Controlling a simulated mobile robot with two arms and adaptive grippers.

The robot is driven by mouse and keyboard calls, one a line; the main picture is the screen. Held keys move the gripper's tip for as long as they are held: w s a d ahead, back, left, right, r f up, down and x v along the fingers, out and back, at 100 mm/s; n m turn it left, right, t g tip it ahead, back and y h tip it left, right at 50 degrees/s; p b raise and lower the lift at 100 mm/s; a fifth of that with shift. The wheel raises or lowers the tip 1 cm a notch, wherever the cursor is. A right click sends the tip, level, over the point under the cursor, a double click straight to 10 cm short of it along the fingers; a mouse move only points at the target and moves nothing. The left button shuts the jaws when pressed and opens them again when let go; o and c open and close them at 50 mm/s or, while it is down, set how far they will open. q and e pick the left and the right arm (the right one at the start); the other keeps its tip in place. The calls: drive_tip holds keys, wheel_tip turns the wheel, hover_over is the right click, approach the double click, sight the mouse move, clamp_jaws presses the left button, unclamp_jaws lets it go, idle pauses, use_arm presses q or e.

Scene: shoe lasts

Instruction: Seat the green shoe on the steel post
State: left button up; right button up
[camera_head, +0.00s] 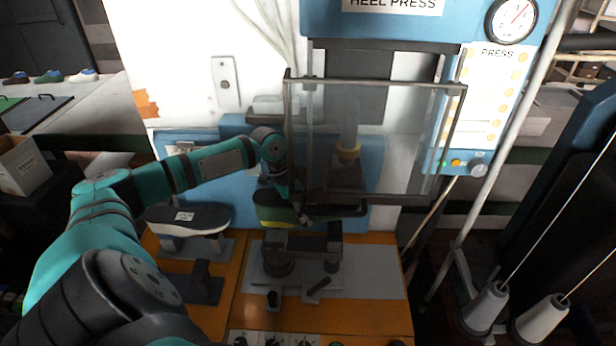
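The green shoe (268,209), with a yellow-green lower part, is just above a dark steel fixture (300,242) on the orange bench. My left arm reaches in from the left, and my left gripper (291,200) is down at the shoe, overlapping it. Its fingers are small and dark, so I cannot tell whether they are closed on it. A dark, flat shape extends right from the shoe. I cannot clearly make out the steel post; it may be hidden by the shoe and gripper. My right gripper is out of view.
A clear framed guard (385,135) hangs before the press ram (348,140), close to my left wrist. Thread cones (485,308) are at lower right. The orange bench front (370,318) has clear patches.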

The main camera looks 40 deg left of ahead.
use_arm(q)
drive_tip(key=shift+f+b, duration=1.1)
drive_tip(key=shift+f, duration=1.45)
drive_tip(key=shift+f, duration=0.1)
drive_tip(key=shift+s, duration=0.1)
drive_tip(key=o, duration=1.7)
drive_tip(key=shift+c, duration=0.2)
drive_tip(key=shift+o, duration=0.6)
drive_tip(key=shift+s+f, duration=0.1)
drive_tip(key=shift+f, duration=0.1)
drive_tip(key=v, duration=1.2)
drive_tip(key=shift+r, duration=0.1)
